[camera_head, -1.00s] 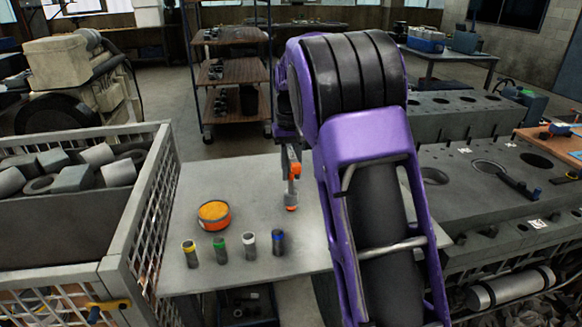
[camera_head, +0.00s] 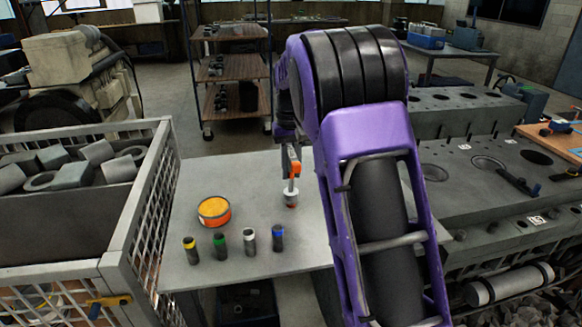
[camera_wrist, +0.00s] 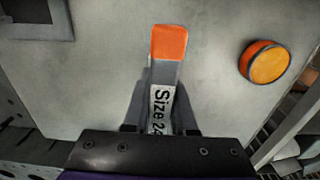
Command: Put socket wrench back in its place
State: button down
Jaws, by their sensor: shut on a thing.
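My gripper (camera_wrist: 162,118) is shut on a grey bar-like tool (camera_wrist: 160,100) with an orange end and a label reading "Size 24", which I take to be the socket wrench. In the head view the held wrench (camera_head: 293,170) hangs over the grey table (camera_head: 250,175), its orange part showing. A pale ring and a reddish tip show at its lower end; I cannot tell whether it touches the table. My purple arm hides part of the table. Sockets with yellow (camera_head: 190,250), green (camera_head: 220,245), white (camera_head: 249,240) and blue (camera_head: 278,238) bands stand in a row near the front edge.
An orange round tin (camera_head: 214,211) lies left of the wrench and also shows in the wrist view (camera_wrist: 265,62). A mesh crate (camera_head: 150,200) of metal parts stands left. An engine block (camera_head: 490,190) stands right. The table's back left is clear.

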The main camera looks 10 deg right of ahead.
aim_at(291, 152)
jog(key=shift+f+b, duration=0.35)
jog(key=shift+f, duration=0.5)
jog(key=c, duration=0.6)
grip_release()
jog(key=shift+c, duration=0.2)
jog(key=shift+o, duration=0.2)
jog(key=o, duration=0.5)
jog(key=shift+r+p, duration=0.95)
jog(key=shift+r, duration=3.6)
